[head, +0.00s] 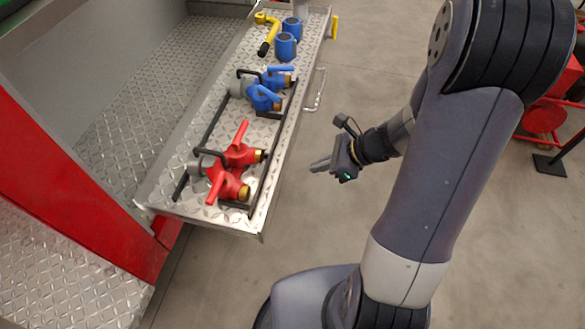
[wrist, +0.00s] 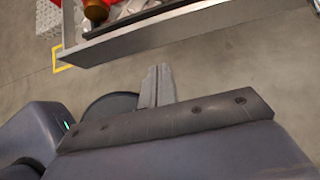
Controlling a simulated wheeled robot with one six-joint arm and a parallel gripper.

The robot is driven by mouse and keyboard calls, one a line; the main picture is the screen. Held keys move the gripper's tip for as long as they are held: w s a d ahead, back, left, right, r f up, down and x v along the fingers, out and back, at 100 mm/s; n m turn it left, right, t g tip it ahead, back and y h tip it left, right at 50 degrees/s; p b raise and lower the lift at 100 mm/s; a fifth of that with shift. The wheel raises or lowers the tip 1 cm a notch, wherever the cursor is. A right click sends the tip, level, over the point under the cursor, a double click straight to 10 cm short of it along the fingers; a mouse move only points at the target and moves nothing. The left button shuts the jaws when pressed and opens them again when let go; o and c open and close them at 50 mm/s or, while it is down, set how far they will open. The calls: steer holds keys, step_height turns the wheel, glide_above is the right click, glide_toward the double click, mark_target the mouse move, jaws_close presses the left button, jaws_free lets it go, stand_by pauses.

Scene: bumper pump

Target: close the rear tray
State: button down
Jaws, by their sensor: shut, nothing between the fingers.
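The rear tray (head: 150,192) is a diamond-plate metal tray, pulled out from the red and grey vehicle body in the head view. A bar handle (head: 319,90) sticks out from its right-hand front face. In the wrist view the tray's edge (wrist: 150,26) crosses the top of the picture. My gripper (head: 314,167) is shut and empty. It is to the right of the tray's near half, apart from it, with its fingers pointing left toward the tray's front face. In the wrist view its fingertips (wrist: 158,72) lie together below the tray edge.
On the tray lie a red valve fitting (head: 228,172), a blue valve fitting (head: 265,92), blue couplings (head: 286,46) and a yellow tool (head: 268,30). The compartment floor (head: 130,110) behind the tray is bare. A red stand (head: 545,118) is at the far right. Concrete floor (head: 350,75) in front is clear.

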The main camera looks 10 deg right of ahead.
mark_target(282, 171)
steer(key=shift+w+a+f+b, duration=0.1)
steer(key=shift+w+a+f, duration=0.35)
steer(key=shift+a, duration=0.65)
steer(key=shift+w+a+f+b, duration=0.15)
steer(key=shift+w+a+f, duration=0.3)
steer(key=shift+a, duration=0.6)
steer(key=shift+w+a+f+b, duration=0.1)
steer(key=shift+w+a+f, duration=0.35)
steer(key=shift+a, duration=0.65)
steer(key=shift+s+a+f, duration=0.1)
steer(key=shift+s, duration=0.05)
